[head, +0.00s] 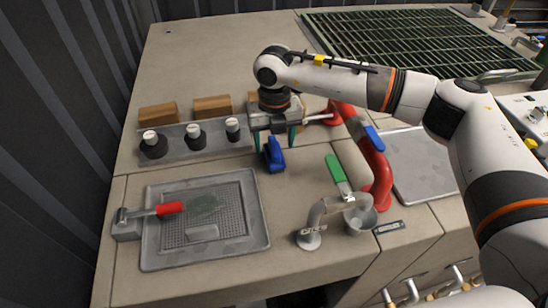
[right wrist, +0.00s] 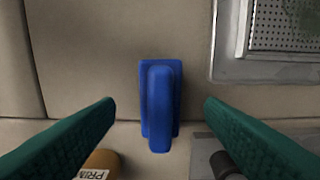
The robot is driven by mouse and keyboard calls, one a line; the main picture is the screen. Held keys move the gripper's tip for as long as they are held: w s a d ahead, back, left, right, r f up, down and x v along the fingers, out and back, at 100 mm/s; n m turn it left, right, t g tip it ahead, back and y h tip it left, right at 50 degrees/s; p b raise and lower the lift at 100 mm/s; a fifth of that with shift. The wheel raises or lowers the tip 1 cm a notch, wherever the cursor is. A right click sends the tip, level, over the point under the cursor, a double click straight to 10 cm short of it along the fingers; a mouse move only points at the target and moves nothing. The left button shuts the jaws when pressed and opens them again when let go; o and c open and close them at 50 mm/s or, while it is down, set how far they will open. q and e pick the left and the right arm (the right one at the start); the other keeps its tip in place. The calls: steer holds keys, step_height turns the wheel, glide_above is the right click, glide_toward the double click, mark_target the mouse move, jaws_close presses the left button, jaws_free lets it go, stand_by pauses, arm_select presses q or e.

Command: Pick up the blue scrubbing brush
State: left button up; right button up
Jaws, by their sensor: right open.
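The blue scrubbing brush (head: 274,154) lies on the beige counter, right of the grey tray with dark jars. In the right wrist view the brush (right wrist: 160,105) sits upright in the picture, centred between my fingers, touching neither. My right gripper (head: 274,138) is above the brush's far end, with its green fingers apart. In the right wrist view the right gripper (right wrist: 160,120) is open and empty, one green finger on each side. My left gripper is not in view.
A grey tray (head: 175,155) holds several dark, white-capped jars. A sink-like grid tray (head: 260,235) with a red-handled tool (head: 170,208) is at left front. A red pipe (head: 368,150) and a metal spout (head: 314,222) stand right of the brush. Bare counter lies before the brush.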

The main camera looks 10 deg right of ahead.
mark_target(274, 146)
step_height(274, 146, down, 4)
steer(key=shift+r+b, duration=0.1)
steer(key=shift+b, duration=0.65)
steer(key=shift+r, duration=0.1)
steer(key=c, duration=1.1)
steer(key=shift+r, duration=0.1)
step_height(274, 146, up, 10)
steer(key=p, duration=0.5)
steer(key=shift+p, duration=0.35)
